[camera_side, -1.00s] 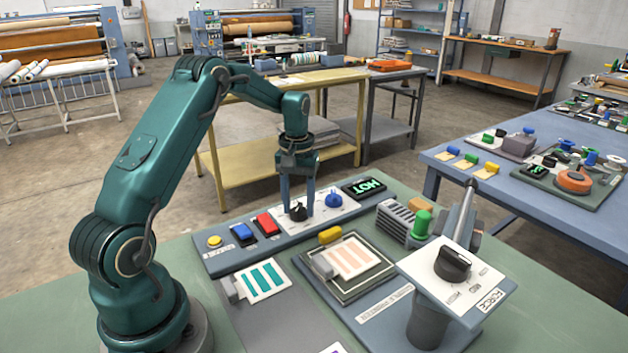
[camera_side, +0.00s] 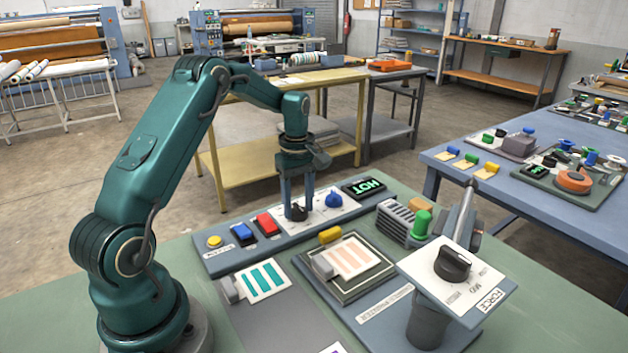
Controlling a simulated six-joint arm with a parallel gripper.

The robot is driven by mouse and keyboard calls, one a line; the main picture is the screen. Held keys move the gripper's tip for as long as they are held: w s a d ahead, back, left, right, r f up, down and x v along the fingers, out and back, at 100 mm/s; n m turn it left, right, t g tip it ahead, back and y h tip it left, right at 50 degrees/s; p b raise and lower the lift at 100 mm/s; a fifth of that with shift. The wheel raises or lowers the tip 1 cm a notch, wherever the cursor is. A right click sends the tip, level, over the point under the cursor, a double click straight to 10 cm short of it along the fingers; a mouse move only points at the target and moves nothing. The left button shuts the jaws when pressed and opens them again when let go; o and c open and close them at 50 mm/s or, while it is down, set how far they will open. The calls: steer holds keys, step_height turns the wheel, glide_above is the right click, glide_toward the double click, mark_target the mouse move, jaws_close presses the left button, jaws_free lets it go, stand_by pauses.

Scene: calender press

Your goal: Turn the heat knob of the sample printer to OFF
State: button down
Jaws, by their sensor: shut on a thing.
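The sample printer's control strip (camera_side: 218,264) runs along the back of the printer on the green table. On its white plate sit a black knob (camera_side: 298,212) and, to its right, a blue knob (camera_side: 334,201). My gripper (camera_side: 299,205) points straight down and is shut on the black knob, one finger on each side. The fingers partly hide this knob, and I cannot read the markings around it.
In front stand a print bed (camera_side: 349,260) and a tilted FORCE panel (camera_side: 470,285) with a large black knob. A green knob (camera_side: 422,222) stands at the right.

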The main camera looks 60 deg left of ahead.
mark_target(299, 207)
steer(key=shift+n, duration=0.3)
steer(key=shift+c, duration=1.5)
jaws_free()
steer(key=shift+r, duration=2.65)
